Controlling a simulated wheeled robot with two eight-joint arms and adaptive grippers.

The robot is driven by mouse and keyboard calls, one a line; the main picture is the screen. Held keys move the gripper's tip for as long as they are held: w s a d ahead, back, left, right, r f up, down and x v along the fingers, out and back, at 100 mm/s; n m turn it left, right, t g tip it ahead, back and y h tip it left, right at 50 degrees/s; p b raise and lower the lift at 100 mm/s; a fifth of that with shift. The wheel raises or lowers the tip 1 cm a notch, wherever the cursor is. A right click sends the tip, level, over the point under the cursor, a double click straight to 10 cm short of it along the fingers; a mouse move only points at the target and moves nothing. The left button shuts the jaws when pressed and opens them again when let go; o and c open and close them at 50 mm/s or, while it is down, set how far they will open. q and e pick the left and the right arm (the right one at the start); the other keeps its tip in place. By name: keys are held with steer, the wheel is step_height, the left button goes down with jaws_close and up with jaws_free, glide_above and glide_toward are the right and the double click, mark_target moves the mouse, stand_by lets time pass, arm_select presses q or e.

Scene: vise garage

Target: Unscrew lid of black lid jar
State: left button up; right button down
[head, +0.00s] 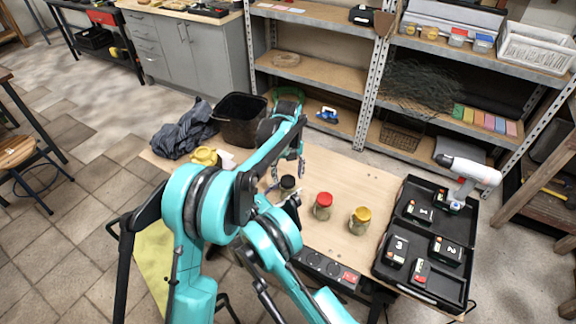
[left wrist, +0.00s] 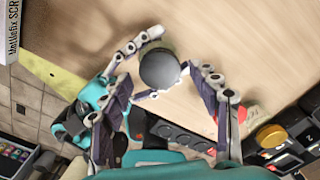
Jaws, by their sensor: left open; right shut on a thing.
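The black-lidded jar (head: 287,183) stands on the wooden table, partly hidden by my arms. Its round black lid (left wrist: 160,68) shows from above in the left wrist view. My left gripper (head: 288,166) is above the jar, pointing down. In the left wrist view its fingers (left wrist: 163,75) are open, spread on either side of the lid, and I cannot tell whether they touch it. My right gripper (head: 288,200) is shut on the jar, low at its near side; its fingers are mostly hidden.
A red-lidded jar (head: 322,207) and a yellow-lidded jar (head: 361,220) stand to the right. Another yellow lid (head: 205,156) shows at left.

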arm_select(q)
steer(key=shift+f, duration=0.8)
steer(key=c, duration=1.2)
